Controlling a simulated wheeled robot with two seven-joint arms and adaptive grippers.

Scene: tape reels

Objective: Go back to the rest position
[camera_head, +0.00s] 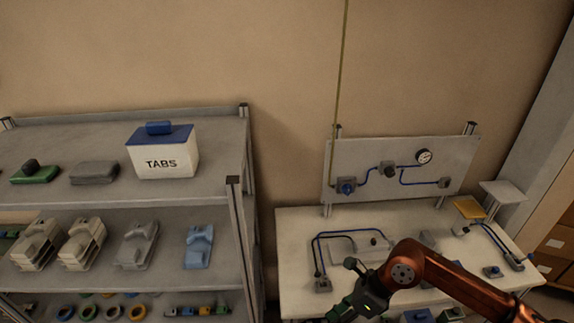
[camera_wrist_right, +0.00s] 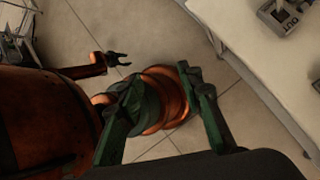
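My right arm comes in from the right in the head view, over the white worktable. Its green and black wrist part (camera_head: 362,300) is near the bottom edge, and its fingertips are not clear there. In the right wrist view my right gripper (camera_wrist_right: 160,76) has its two green fingers spread apart. An orange and green rounded part of my own body shows behind and between them; I see nothing gripped. My left gripper (camera_wrist_right: 119,58) shows small in the right wrist view, above the tiled floor, with its dark prongs apart and empty. The left arm is not in the head view.
A grey shelf (camera_head: 225,135) on the left bears a TABS box (camera_head: 165,160), several blocks and coloured rings. The worktable (camera_head: 295,225) on the right bears blue-tubed fittings, below a gauge panel (camera_head: 440,160). A yellow cord (camera_head: 340,80) hangs in the middle. Floor is clear beside the table.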

